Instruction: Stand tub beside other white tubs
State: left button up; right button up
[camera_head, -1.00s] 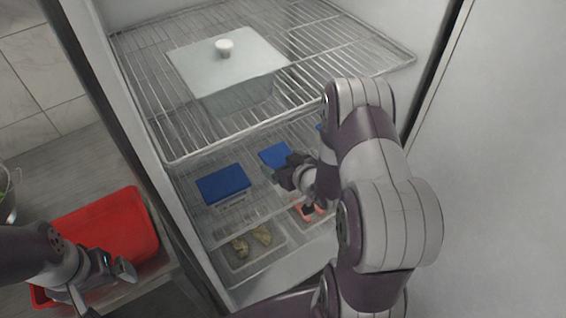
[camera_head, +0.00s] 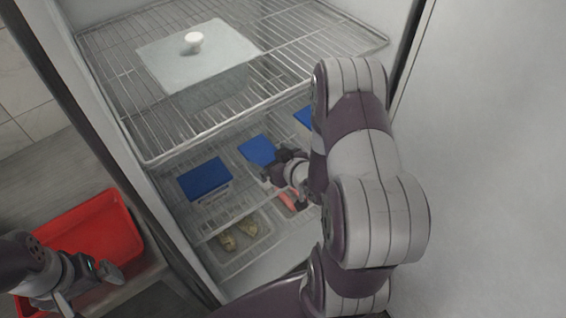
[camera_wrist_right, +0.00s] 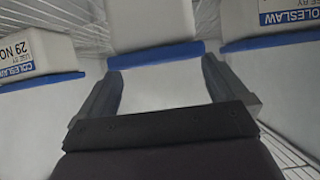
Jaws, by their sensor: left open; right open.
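Three blue-lidded tubs stand on the fridge's lower rack: the left tub (camera_head: 205,180), the middle tub (camera_head: 257,150) and the right tub (camera_head: 303,117), partly hidden by my arm. My right gripper (camera_head: 287,166) is at the front of the middle tub. In the right wrist view the open fingers (camera_wrist_right: 161,75) point at a white tub (camera_wrist_right: 150,22) with a blue band. I cannot tell if they touch it. Tubs with coleslaw labels flank it, one left (camera_wrist_right: 30,52) and one right (camera_wrist_right: 275,18). My left gripper (camera_head: 95,277) is open and empty over the red crate.
A lidded pale container (camera_head: 195,62) stands on the upper wire rack (camera_head: 300,40). Clear trays with yellowish food (camera_head: 232,235) and pinkish food (camera_head: 288,199) sit below the tubs. The red crate (camera_head: 100,235) stands outside, left of the fridge wall.

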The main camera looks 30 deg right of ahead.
jog(key=v, duration=0.7)
jog(key=s+a+r+g, duration=0.5)
jog(key=s+a+g, duration=0.1)
jog(key=a+g, duration=0.4)
jog(key=shift+s+r+m+g+h, duration=0.15)
jog(key=shift+s+m+g+h, duration=0.15)
jog(key=shift+g+h, duration=0.1)
jog(key=shift+w, duration=0.1)
